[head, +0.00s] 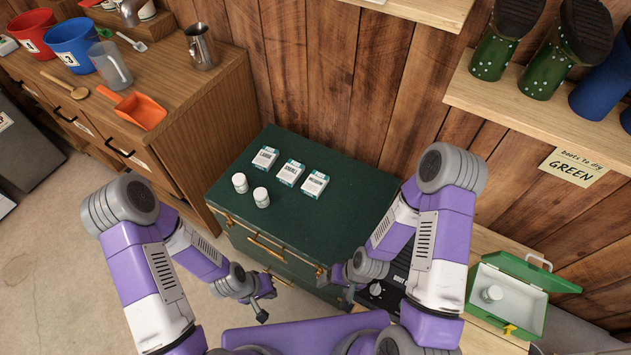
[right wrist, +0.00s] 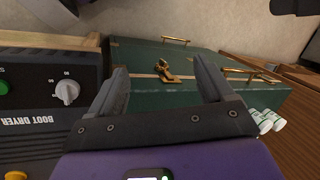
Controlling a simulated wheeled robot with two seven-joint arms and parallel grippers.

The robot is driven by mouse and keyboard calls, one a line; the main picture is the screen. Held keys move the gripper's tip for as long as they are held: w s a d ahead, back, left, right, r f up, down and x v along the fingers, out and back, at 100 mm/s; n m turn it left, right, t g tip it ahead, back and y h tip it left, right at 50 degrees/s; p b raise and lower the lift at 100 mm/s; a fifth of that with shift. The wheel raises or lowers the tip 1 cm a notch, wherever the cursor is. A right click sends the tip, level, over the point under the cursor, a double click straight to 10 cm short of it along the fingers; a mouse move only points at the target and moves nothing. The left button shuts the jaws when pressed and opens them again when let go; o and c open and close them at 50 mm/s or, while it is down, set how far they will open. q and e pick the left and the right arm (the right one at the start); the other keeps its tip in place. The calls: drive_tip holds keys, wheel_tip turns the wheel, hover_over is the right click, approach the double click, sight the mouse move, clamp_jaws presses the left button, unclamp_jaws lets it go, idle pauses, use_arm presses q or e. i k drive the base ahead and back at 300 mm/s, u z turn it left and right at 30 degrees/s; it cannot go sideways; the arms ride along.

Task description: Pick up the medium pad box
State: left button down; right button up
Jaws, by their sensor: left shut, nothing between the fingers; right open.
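Three small white and green boxes stand in a row on top of the dark green chest (head: 345,222). The medium pad box (head: 315,185) is the rightmost, the small box (head: 290,173) is in the middle and the large box (head: 265,158) is at the left. My right gripper (head: 343,286) is open and empty, in front of the chest's right front corner, apart from the boxes. In the right wrist view its fingers (right wrist: 163,82) spread before the chest's front and brass latch (right wrist: 167,72); the boxes do not show there. My left gripper (head: 263,304) is shut and empty, low in front of the chest.
Two white bottles (head: 240,183) (head: 261,197) stand on the chest left of the boxes. A boot dryer (right wrist: 45,95) is beside the chest. An open green case (head: 520,290) is at the right. A wooden cabinet (head: 200,105) stands at the left. The chest top's right part is bare.

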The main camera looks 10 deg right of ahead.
sight(314, 183)
drive_tip(key=k, duration=0.5)
drive_tip(key=u, duration=1.7)
drive_tip(key=i, duration=2.2)
drive_tip(key=z, duration=3.35)
drive_tip(key=i, duration=0.5)
drive_tip(key=u, duration=0.05)
